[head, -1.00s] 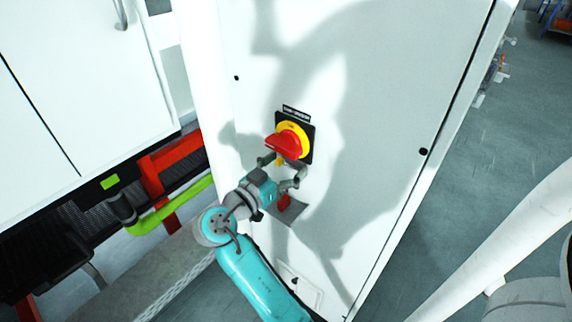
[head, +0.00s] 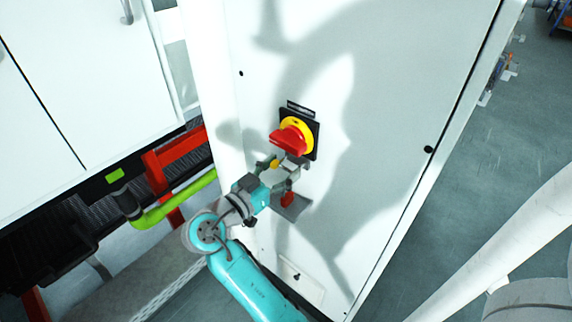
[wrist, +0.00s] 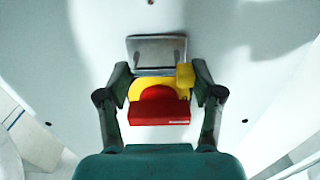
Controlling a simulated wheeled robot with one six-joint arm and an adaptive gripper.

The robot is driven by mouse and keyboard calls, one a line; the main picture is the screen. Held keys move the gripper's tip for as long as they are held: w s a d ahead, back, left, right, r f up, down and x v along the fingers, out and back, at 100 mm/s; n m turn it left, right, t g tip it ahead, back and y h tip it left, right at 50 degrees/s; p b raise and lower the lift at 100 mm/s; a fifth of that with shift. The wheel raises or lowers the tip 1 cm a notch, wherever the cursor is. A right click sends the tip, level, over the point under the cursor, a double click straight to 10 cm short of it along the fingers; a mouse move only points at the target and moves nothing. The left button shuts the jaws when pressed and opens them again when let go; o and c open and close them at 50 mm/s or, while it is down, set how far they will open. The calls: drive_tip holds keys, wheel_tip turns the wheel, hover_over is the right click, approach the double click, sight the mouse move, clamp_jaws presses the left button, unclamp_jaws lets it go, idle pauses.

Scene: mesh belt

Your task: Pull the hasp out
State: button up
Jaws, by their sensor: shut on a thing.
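My gripper (head: 280,175) is in front of the white cabinet door, just below a rotary switch (head: 291,138) with a red handle, a yellow ring and a black base. In the wrist view, its two fingers (wrist: 160,84) stand on either side of a red piece (wrist: 160,110) with yellow behind it, seemingly the hasp. A small yellow block (wrist: 185,76) sits against the right finger; it also shows in the head view (head: 274,163). A small red piece (head: 288,200) shows below the gripper. The exact contact between fingers and hasp is hard to make out.
A grey plate (head: 297,208) is on the door below the switch, and it shows beyond the fingers in the wrist view (wrist: 157,48). A red frame (head: 175,160) and a green tube (head: 180,200) lie left. A white pipe (head: 500,240) stands right. Floor lies right of the cabinet.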

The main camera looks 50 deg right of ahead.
drive_tip(key=o, duration=1.6)
drive_tip(key=shift+w+a, duration=0.1)
drive_tip(key=shift+w, duration=0.05)
drive_tip(key=shift+o, duration=0.2)
drive_tip(key=a, duration=1.2)
drive_tip(key=shift+s, duration=0.25)
